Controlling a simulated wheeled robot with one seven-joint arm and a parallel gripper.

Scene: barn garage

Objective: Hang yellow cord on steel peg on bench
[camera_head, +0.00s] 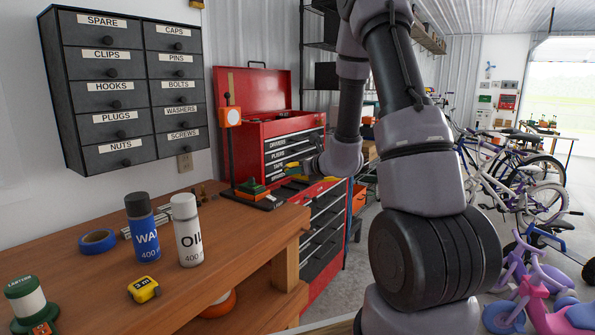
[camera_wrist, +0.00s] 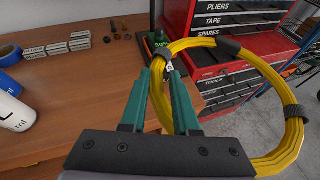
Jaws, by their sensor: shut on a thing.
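My gripper (camera_wrist: 165,68) has two teal fingers pinching the coiled yellow cord (camera_wrist: 262,70) at the near-left side of its loop. The loop spreads to the right of the fingers and has dark wraps on it. In the head view my gripper (camera_head: 299,172) is over the far right end of the bench, and the cord (camera_head: 293,178) is only a small yellow patch. A dark upright stand (camera_head: 228,165) is on the bench just left of it; its foot shows beyond the fingertips in the wrist view. I cannot clearly make out a steel peg.
The wooden bench (camera_head: 205,282) carries a blue can (camera_head: 141,226), a white oil can (camera_head: 187,236), blue tape (camera_head: 97,240) and a yellow tape measure (camera_head: 143,290). A red tool chest (camera_head: 282,133) stands close behind the bench end. A drawer cabinet (camera_head: 120,85) hangs above.

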